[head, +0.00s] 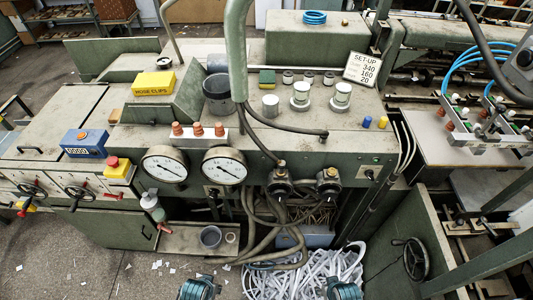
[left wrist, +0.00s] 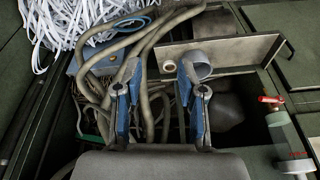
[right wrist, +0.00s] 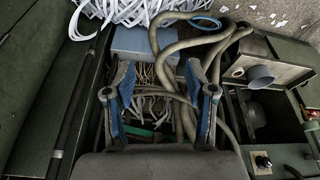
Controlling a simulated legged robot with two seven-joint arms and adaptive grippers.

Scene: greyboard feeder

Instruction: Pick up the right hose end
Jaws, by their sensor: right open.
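Several grey-green hoses (head: 253,222) hang under the bench front and curl on the floor, with no clearly visible free end; I cannot tell which is the right hose end. The hoses also show in the left wrist view (left wrist: 148,100) and right wrist view (right wrist: 157,45). Two dark round fittings (head: 328,185) sit on the front panel above. My left gripper (head: 198,287) is low at the bottom of the head view, its blue fingers apart and empty. My right gripper (head: 343,288) is open and empty; hoses pass beyond its fingers in its wrist view.
A heap of white paper strips (head: 325,270) lies on the floor by a blue-grey box (head: 310,236). A ledge (head: 190,238) holding a grey cup (head: 210,237) is left of the hoses. A green cabinet with a handwheel (head: 413,258) stands right.

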